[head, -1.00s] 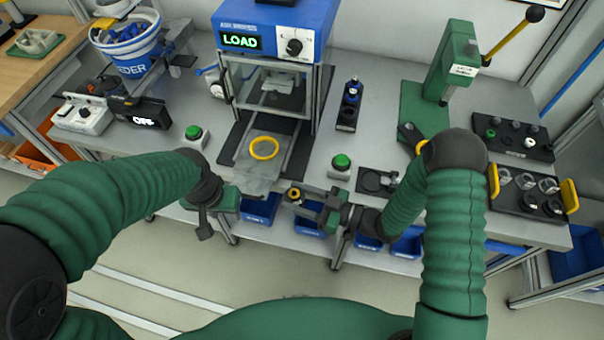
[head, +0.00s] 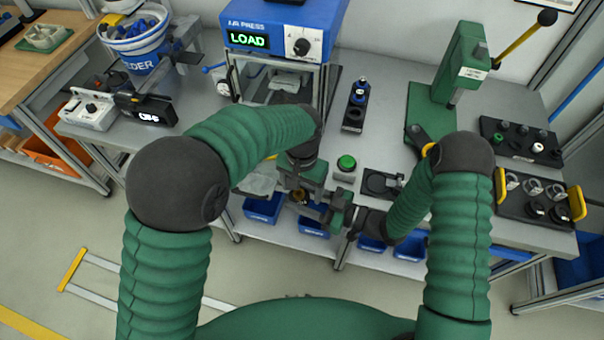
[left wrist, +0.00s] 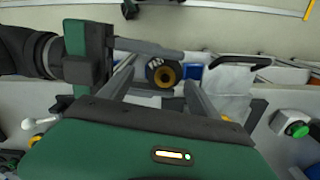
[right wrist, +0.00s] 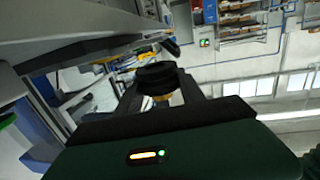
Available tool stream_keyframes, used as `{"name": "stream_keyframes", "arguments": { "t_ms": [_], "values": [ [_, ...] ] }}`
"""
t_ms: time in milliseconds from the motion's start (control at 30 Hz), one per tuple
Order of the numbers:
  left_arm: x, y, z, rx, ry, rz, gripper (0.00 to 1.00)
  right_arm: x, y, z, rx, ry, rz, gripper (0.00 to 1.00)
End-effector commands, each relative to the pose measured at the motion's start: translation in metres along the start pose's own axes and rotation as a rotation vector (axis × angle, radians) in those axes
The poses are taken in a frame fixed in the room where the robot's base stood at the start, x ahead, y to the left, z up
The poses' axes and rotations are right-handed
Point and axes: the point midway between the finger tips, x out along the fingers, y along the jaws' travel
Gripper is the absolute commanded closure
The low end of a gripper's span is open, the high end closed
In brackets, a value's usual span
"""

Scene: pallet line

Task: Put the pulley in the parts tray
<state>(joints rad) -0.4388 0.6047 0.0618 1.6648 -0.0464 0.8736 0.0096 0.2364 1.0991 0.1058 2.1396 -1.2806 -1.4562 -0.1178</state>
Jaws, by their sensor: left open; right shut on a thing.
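The pulley, a dark wheel with a brass-yellow hub, shows in the left wrist view (left wrist: 156,63) and the right wrist view (right wrist: 156,72). In the head view only its brass part (head: 299,196) shows. My right gripper (head: 316,209) is shut on it, above the bench's front edge. My left gripper (head: 300,190) is open and close to the pulley. In the left wrist view its fingers (left wrist: 160,85) stand on either side of the pulley; I cannot tell whether they touch it. A black tray with yellow handles (head: 517,209), holding clear and black round parts, lies at the right.
The press (head: 285,25) reads LOAD. A green button (head: 346,163) and a black fixture (head: 381,184) are near my grippers. A green lever press (head: 445,90) stands behind my right arm. Blue bins (head: 263,207) hang under the bench edge. A black rack (head: 520,142) is at the right.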

Motion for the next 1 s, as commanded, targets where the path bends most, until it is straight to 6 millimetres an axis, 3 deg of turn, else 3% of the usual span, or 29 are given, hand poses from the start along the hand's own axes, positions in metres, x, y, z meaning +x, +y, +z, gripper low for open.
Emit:
{"name": "stream_keyframes", "arguments": {
  "t_ms": [200,467,1000],
  "values": [
    [0.024,0.0,0.0,0.0,0.001,0.0,0.28,0.0,0.0,-0.001,0.0,0.001,0.0,1.0],
    [0.027,-0.001,0.0,-0.001,0.002,0.0,0.28,0.0,0.0,-0.001,-0.001,0.001,0.0,1.0],
    [0.026,0.003,0.0,0.002,0.001,0.004,0.98,0.001,0.0,-0.001,0.0,0.001,0.0,1.0]
  ]
}}
